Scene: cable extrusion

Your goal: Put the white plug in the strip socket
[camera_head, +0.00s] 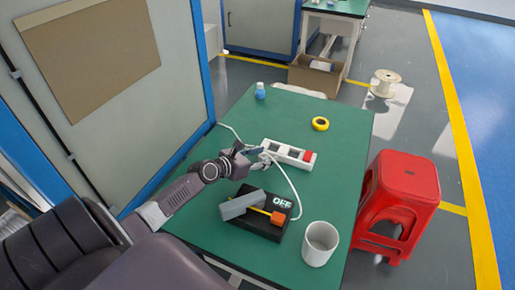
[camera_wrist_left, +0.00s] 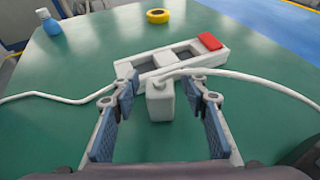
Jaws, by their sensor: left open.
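The white plug (camera_wrist_left: 160,100) stands on the green table in the left wrist view, with its white cable leaving from its top to the right. My left gripper (camera_wrist_left: 167,92) is open, its two blue-padded fingers on either side of the plug with gaps visible. In the head view the left gripper (camera_head: 262,155) is just left of the strip socket, and it largely hides the plug. The white strip socket (camera_head: 288,152) has dark recesses and a red switch at its right end. It also shows in the left wrist view (camera_wrist_left: 170,58), just beyond the plug. My right gripper is not in view.
A black box marked OFF (camera_head: 264,222) with a grey bar (camera_head: 240,204) and orange-ended lever lies nearer on the green table (camera_head: 240,255). A white mug (camera_head: 320,243), yellow tape roll (camera_head: 320,124) and blue bottle (camera_head: 260,91) stand around. A red stool (camera_head: 402,190) is right.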

